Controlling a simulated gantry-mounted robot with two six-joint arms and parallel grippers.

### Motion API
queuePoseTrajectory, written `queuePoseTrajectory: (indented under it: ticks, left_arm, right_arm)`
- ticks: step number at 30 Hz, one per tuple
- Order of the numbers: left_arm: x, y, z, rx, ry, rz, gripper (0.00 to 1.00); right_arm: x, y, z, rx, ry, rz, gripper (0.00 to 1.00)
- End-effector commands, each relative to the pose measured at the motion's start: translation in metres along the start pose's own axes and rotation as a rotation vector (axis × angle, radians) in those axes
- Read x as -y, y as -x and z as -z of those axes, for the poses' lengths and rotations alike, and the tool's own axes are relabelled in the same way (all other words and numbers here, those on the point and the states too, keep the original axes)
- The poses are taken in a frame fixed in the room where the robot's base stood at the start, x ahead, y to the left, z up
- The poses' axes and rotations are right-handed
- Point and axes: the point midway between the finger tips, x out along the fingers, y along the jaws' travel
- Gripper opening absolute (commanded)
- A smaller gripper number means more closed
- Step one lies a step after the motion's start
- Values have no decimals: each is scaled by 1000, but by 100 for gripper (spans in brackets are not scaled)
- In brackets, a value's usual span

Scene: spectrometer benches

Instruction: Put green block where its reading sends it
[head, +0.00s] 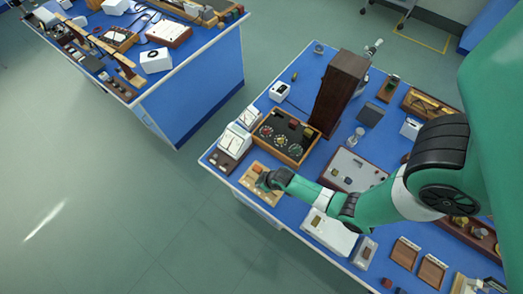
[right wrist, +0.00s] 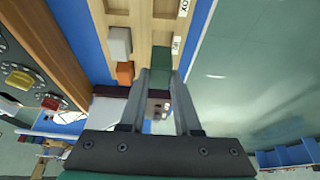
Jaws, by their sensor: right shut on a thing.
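In the right wrist view, a green block (right wrist: 161,58) sits between the fingertips of my right gripper (right wrist: 165,72), which is shut on it. The block is over or on a light wooden tray (right wrist: 143,22) with a strip across it; I cannot tell whether it touches the tray. A grey block (right wrist: 118,42) and an orange block (right wrist: 124,73) stand beside it to the left. In the head view, my right gripper (head: 267,181) is low over the tray (head: 248,180) near the bench's left corner and hides the green block. My left gripper is out of view.
A wooden box with dials (head: 283,133) stands behind the tray, with white card displays (head: 233,139) to its left. A tall brown case (head: 338,92) rises farther back. A white device (head: 330,236) lies right of the tray. Open floor separates another blue bench (head: 195,85).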

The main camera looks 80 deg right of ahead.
Motion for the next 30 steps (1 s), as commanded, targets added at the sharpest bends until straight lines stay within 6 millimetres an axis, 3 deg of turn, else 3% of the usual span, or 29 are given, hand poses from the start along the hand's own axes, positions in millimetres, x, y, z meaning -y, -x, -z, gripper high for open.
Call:
queuePoseTrajectory:
  ticks: [15,28,29,30]
  left_arm:
    - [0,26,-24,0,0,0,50]
    - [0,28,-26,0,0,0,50]
    - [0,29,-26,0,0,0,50]
    - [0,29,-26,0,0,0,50]
  right_arm:
    - [0,-35,-14,0,0,0,0]
    - [0,-39,-16,-1,0,0,0]
    - [0,-39,-16,-1,0,0,35]
    - [0,-39,-16,0,0,0,42]
